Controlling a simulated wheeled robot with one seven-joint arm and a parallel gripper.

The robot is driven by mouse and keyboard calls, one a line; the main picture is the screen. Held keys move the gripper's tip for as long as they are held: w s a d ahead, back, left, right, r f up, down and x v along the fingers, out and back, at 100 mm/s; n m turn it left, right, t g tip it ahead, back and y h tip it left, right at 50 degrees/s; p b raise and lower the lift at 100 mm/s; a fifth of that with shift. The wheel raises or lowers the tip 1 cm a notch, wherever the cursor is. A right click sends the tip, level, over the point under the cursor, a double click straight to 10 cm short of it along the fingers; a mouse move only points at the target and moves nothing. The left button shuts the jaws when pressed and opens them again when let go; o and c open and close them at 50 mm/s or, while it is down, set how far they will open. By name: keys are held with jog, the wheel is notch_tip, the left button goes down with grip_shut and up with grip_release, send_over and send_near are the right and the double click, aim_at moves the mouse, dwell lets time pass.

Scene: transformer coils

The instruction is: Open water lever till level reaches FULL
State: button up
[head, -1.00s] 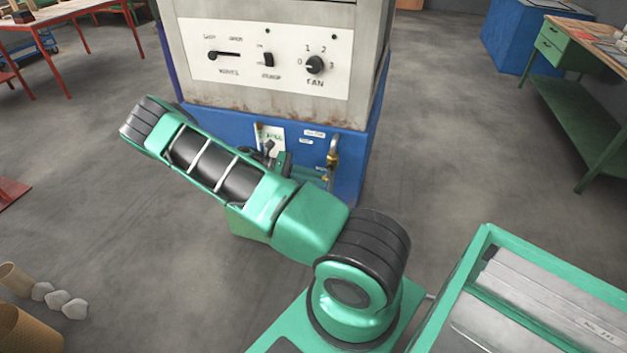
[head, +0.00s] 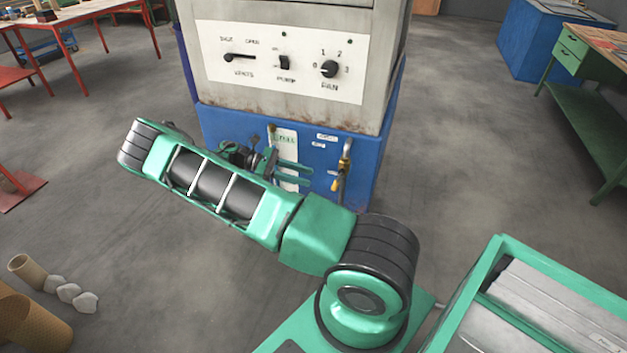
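A brass water tap (head: 345,160) with a yellow-tipped lever (head: 336,184) is on the blue base of the machine, at the picture's centre. The lever appears to hang downward. A white level gauge panel (head: 286,143) with a green FULL label is to its left; the water level is too small to read and the lower panel is partly covered. My gripper (head: 309,175) has two green fingers apart, pointing right toward the tap. They look empty, with a gap between their tips and the lever. My forearm crosses in front, below the panel.
A green-framed bin (head: 497,245) stands front right. Cardboard tubes (head: 32,322) and pale lumps (head: 68,292) lie front left. A green workbench (head: 590,110) is at the right. Open floor lies between.

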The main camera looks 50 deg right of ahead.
jog(key=shift+v, duration=1)
jog(key=shift+c, duration=0.3)
